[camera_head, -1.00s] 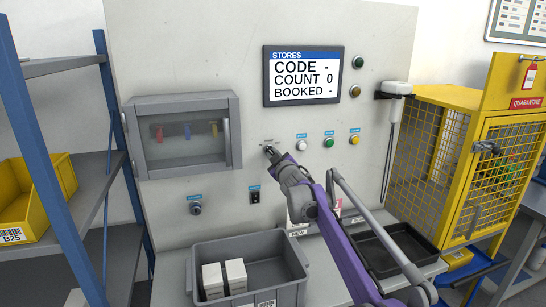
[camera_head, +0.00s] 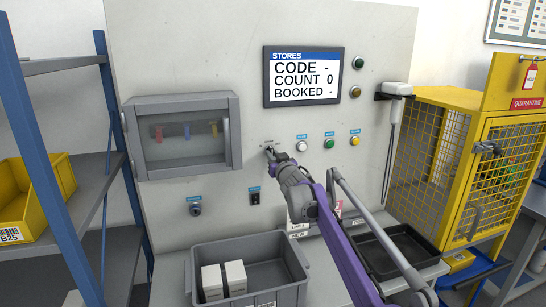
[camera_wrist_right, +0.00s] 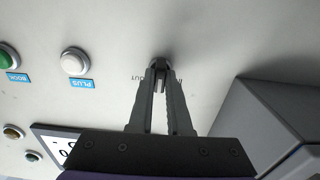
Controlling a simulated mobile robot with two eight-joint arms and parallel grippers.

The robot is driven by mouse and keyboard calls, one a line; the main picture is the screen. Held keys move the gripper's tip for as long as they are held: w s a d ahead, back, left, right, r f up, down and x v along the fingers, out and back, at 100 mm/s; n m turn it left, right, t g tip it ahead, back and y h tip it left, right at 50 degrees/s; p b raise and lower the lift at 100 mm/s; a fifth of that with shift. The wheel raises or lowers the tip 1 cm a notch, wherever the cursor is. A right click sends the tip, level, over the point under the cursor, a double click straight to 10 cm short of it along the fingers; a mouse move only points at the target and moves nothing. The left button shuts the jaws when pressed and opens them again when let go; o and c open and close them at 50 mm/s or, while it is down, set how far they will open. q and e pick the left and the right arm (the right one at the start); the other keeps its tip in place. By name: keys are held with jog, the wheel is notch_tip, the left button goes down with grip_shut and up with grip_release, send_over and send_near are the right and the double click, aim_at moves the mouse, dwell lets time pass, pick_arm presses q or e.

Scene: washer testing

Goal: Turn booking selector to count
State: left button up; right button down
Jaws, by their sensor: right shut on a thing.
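The booking selector (camera_wrist_right: 159,64) is a small dark knob on the pale panel, with labels to either side that read partly as "OUT" and "IN". My right gripper (camera_head: 271,154) is shut on it, and its fingers cover most of the knob in the head view. In the right wrist view, the two fingertips (camera_wrist_right: 159,76) meet at the knob. Which way the knob points is hard to tell. The stores screen (camera_head: 303,76) reads "CODE -", "COUNT 0" and "BOOKED -". My left gripper is out of view.
White (camera_head: 302,147), green (camera_head: 330,143) and yellow (camera_head: 355,140) buttons sit right of the selector. A windowed grey cabinet (camera_head: 181,101) juts out at left. A grey bin (camera_head: 205,251) with white boxes and a black tray (camera_head: 418,240) stand below. A yellow cage (camera_head: 452,95) is at right.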

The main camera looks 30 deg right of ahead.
dwell(0.4)
jog(key=c, duration=0.9)
grip_release()
jog(key=shift+o, duration=0.2)
jog(key=b+v, duration=0.1)
jog(key=v, duration=1)
jog(key=shift+b, duration=0.3)
